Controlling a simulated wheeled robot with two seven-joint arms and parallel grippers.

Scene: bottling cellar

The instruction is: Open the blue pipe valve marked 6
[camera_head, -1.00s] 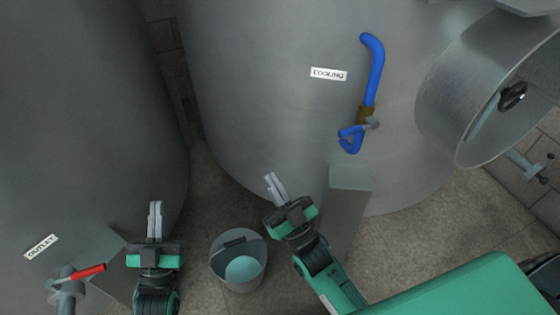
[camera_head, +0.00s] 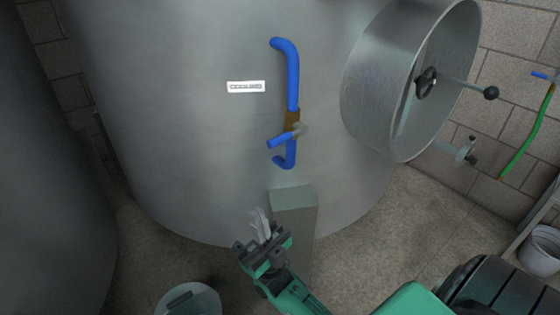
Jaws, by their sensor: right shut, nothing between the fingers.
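A blue pipe (camera_head: 292,80) runs down the front of the large steel tank. A brass-coloured valve body (camera_head: 292,121) sits on it, with a blue lever (camera_head: 281,139) pointing left and slightly down. The white label (camera_head: 246,87) left of the pipe is too small to read now; it read COOLING in the earlier frame. I see no 6 on it. My right gripper (camera_head: 259,219) is shut and empty, well below the valve and apart from it. My left gripper is out of view.
A round steel hatch (camera_head: 385,85) with a black handwheel (camera_head: 427,82) juts out right of the pipe. A grey box (camera_head: 293,200) stands below the valve. A small blue handle (camera_head: 539,76) above a green hose (camera_head: 530,140) shows at far right. Buckets stand lower left (camera_head: 190,300) and right (camera_head: 541,250).

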